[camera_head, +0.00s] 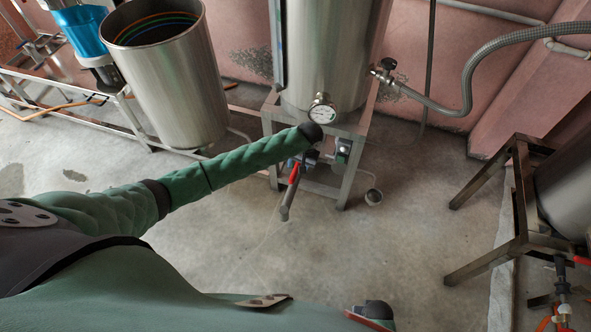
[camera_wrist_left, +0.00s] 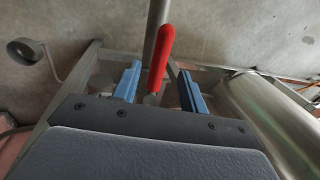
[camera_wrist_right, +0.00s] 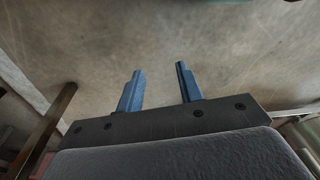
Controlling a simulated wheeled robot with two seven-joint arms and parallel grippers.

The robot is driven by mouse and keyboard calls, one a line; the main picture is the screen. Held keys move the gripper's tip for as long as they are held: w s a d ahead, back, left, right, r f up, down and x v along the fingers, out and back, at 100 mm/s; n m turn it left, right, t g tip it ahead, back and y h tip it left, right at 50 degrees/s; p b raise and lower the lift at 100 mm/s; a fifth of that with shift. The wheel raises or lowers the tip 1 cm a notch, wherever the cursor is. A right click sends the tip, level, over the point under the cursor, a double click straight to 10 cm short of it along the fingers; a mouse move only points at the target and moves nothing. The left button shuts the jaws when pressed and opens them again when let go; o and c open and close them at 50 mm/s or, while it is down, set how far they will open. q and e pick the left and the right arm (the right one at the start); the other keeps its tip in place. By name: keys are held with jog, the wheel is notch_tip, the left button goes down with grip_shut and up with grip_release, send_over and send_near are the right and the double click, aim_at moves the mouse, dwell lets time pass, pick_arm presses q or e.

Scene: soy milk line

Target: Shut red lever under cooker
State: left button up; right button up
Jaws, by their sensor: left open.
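The cooker (camera_head: 325,50) is a steel cylinder on a metal stand (camera_head: 350,160) in the head view. Its red lever (camera_head: 294,174) shows beneath it, at the end of my left arm, with a metal pipe running down beside it. In the left wrist view the red lever (camera_wrist_left: 160,60) stands between the two blue fingers of my open left gripper (camera_wrist_left: 160,74). I see a gap on each side, so it is not gripped. In the head view the left gripper (camera_head: 306,158) is partly hidden by its arm. My right gripper (camera_wrist_right: 160,70) is open and empty above bare floor.
A gauge (camera_head: 322,113) and a valve with a grey hose (camera_head: 468,85) are on the cooker. A large open steel pot (camera_head: 185,95) stands to the left. Another metal stand (camera_head: 495,255) with a tank is at the right. The floor (camera_head: 400,240) in front is clear.

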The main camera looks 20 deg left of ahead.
aim_at(295, 172)
pick_arm(q)
jog(key=shift+a+f+p, duration=0.2)
jog(key=shift+f, duration=0.85)
jog(key=shift+a+f+p, duration=0.15)
jog(key=shift+a+f, duration=0.05)
jog(key=shift+f, duration=0.85)
pick_arm(e)
jog(key=shift+s+d+f, duration=0.1)
jog(key=shift+d+f, duration=0.05)
jog(key=shift+f, duration=0.45)
jog(key=shift+s+d+f, duration=0.1)
jog(key=shift+f, duration=0.5)
pick_arm(q)
grip_shut()
